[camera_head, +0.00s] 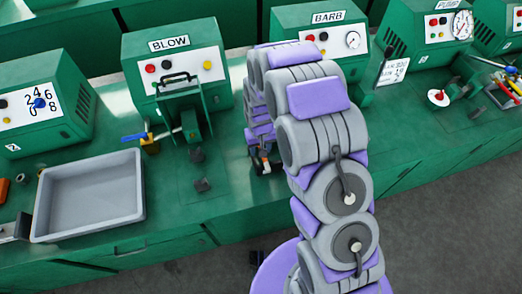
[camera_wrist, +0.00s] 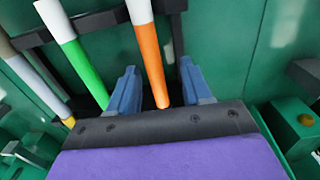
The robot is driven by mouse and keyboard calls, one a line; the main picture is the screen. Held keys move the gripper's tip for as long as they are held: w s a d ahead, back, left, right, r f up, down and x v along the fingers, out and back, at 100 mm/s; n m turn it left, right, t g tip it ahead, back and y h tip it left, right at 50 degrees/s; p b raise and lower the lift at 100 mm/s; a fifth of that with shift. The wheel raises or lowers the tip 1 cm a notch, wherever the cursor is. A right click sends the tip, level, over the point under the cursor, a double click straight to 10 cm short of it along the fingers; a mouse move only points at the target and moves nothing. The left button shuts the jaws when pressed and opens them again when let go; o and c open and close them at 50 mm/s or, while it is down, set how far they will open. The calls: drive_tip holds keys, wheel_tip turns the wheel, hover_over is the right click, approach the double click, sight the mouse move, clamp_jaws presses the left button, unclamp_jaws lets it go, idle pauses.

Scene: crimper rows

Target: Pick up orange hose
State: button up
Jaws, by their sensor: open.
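The orange hose (camera_wrist: 151,62) has a white upper end and shows in the wrist view, slanting down between the two blue fingers of my gripper (camera_wrist: 159,68). The fingers are apart, one on each side of the hose, with visible gaps; neither visibly grips it. In the head view, my gripper (camera_head: 262,160) is low at the bench in front of the machines, and the hose there is too small to make out surely.
A green hose (camera_wrist: 84,68) with a white end hangs left of the orange one, with a grey hose (camera_wrist: 40,92) farther left. A black rack bar (camera_wrist: 95,22) crosses behind them. The grey tray (camera_head: 90,190) and BLOW machine (camera_head: 175,70) stand left of my arm.

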drive_tip(key=shift+a, duration=0.15)
drive_tip(key=shift+c, duration=0.7)
drive_tip(key=shift+d+r, duration=0.15)
drive_tip(key=shift+d, duration=0.45)
drive_tip(key=c, duration=0.5)
drive_tip(key=shift+c, duration=0.6)
drive_tip(key=shift+s, duration=0.1)
drive_tip(key=shift+c, duration=0.7)
drive_tip(key=shift+a, duration=0.3)
clamp_jaws()
